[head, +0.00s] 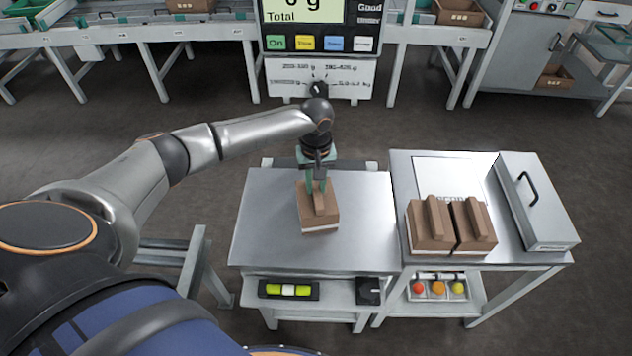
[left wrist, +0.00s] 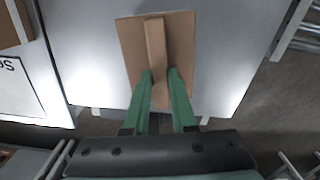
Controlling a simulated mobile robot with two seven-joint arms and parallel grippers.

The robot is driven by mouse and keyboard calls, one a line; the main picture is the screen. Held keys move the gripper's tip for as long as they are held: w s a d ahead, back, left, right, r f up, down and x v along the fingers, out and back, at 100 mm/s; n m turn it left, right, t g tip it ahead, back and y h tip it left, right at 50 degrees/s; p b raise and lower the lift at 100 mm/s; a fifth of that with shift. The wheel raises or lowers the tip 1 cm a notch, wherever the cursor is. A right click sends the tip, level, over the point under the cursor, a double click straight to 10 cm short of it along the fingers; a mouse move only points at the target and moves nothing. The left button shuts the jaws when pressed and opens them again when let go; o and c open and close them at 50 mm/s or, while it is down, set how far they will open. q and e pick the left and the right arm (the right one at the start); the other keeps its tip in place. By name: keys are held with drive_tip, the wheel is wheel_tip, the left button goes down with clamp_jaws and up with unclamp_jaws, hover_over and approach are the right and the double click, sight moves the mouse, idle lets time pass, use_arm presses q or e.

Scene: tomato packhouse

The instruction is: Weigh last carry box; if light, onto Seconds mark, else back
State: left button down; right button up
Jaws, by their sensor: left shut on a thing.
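My left gripper (head: 318,178) is shut on the raised handle of a brown carry box (head: 318,217). In the left wrist view both green fingers (left wrist: 160,85) pinch the handle of the box (left wrist: 182,50). A scale display (head: 300,20) stands behind, its reading cut off by the top edge, with "Total" below. A white marked sheet (head: 440,172) lies on the right table; its lettering starting "Se" shows in the left wrist view (left wrist: 15,85). My right gripper is out of view.
Two brown carry boxes (head: 430,228) (head: 474,225) stand side by side at the front of the right table, before the sheet. A grey lidded case with a handle (head: 540,205) stands to their right.

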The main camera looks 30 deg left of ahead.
use_arm(q)
drive_tip(key=c, duration=0.7)
unclamp_jaws()
drive_tip(key=shift+f, duration=0.1)
drive_tip(key=shift+c, duration=1.4)
wheel_tip(320, 180, up, 5)
drive_tip(key=p, duration=0.6)
drive_tip(key=shift+r+p, duration=1.1)
